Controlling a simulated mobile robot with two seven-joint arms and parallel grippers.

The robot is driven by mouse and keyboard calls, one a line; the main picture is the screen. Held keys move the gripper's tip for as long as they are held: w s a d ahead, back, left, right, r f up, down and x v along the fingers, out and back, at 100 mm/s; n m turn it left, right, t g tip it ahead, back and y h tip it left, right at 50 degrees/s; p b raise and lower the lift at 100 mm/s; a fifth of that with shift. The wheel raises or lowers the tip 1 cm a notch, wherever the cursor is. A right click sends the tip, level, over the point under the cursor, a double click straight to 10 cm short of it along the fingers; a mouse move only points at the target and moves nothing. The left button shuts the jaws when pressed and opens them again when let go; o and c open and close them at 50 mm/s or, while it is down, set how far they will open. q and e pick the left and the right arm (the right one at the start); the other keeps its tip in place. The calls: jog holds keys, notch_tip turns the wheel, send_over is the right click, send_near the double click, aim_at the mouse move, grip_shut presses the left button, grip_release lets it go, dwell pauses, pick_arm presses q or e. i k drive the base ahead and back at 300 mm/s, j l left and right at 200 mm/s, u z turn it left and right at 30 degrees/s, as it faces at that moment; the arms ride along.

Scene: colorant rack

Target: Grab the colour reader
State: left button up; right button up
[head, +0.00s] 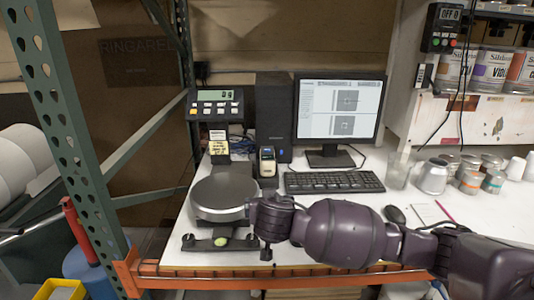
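A small upright handheld device with a lit display, which looks like the colour reader (267,161), stands on the white table behind the round scale and in front of the black computer tower. My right arm comes in from the right across the front of the table. My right gripper (266,252) is at the arm's left end, near the table's front edge, beside the scale and well in front of the reader. Its fingers are small and dark here, and I cannot tell whether they are open. My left gripper is out of view.
A scale (222,195) with a round pan stands left of my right gripper. A keyboard (333,182), a monitor (338,112) and a computer tower (272,112) are behind. Metal cans (432,177) stand at right. A green rack post (72,135) rises at left.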

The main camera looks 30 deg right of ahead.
aim_at(267, 160)
jog(key=i+l, duration=0.65)
jog(key=i, duration=0.25)
